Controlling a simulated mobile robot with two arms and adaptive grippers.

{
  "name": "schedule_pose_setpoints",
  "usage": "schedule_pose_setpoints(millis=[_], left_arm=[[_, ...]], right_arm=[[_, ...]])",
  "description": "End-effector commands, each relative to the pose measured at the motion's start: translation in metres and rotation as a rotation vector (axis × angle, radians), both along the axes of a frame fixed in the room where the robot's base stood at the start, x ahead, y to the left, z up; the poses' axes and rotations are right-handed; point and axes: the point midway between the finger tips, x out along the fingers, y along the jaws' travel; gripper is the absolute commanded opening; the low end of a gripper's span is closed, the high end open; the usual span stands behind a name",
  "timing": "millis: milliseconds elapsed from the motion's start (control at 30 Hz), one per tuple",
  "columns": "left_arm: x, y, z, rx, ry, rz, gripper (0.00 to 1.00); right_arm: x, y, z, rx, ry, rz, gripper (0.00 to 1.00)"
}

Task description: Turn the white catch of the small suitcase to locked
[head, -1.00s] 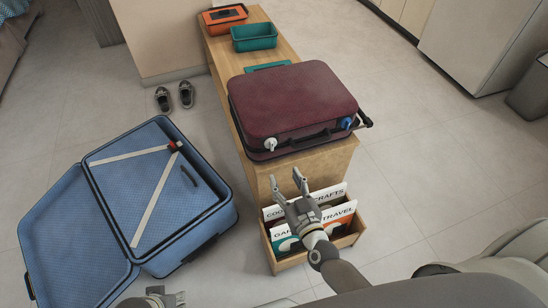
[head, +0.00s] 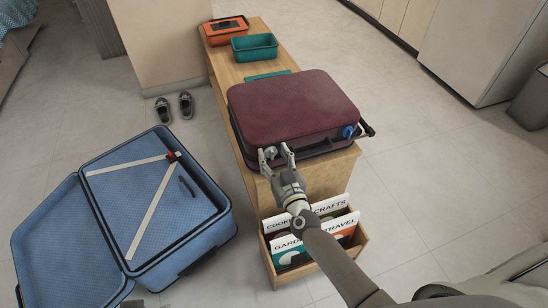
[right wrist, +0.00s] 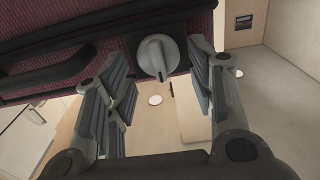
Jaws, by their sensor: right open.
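The small suitcase is maroon (head: 292,108) and lies closed and flat on a wooden bench. Its white catch (right wrist: 157,57) shows in the right wrist view as a round knob with a raised grip, near the upright line in that picture. In the head view my gripper hides most of it. My right gripper (head: 277,154) is open at the suitcase's front left. In the right wrist view its fingers (right wrist: 160,82) stand on either side of the catch, apart from it. The suitcase also has a blue catch (head: 348,131) at the front right. My left gripper is not clearly seen.
A wooden box of upright files (head: 360,258) stands below the bench's front end (head: 330,176). A large open blue suitcase (head: 70,235) lies on the floor at left. A teal bin (head: 255,48) and an orange case (head: 226,29) stand farther back on the bench.

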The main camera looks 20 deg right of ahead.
Motion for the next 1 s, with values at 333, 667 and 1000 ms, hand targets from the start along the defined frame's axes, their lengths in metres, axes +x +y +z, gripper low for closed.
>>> schedule_pose_setpoints(millis=[333,667,1000], left_arm=[[-0.0007,0.0003,0.0014,0.001,0.000,0.000,0.40],[-0.0009,0.0003,0.0011,0.001,0.001,0.000,0.40],[0.0007,0.0000,-0.0004,0.000,-0.003,0.000,0.40]], right_arm=[[0.0018,0.0001,-0.0001,0.000,0.001,0.000,0.45],[0.0017,0.0000,-0.0001,0.000,0.000,0.000,0.10],[0.0018,-0.0007,0.0002,0.078,0.004,0.000,0.10]])
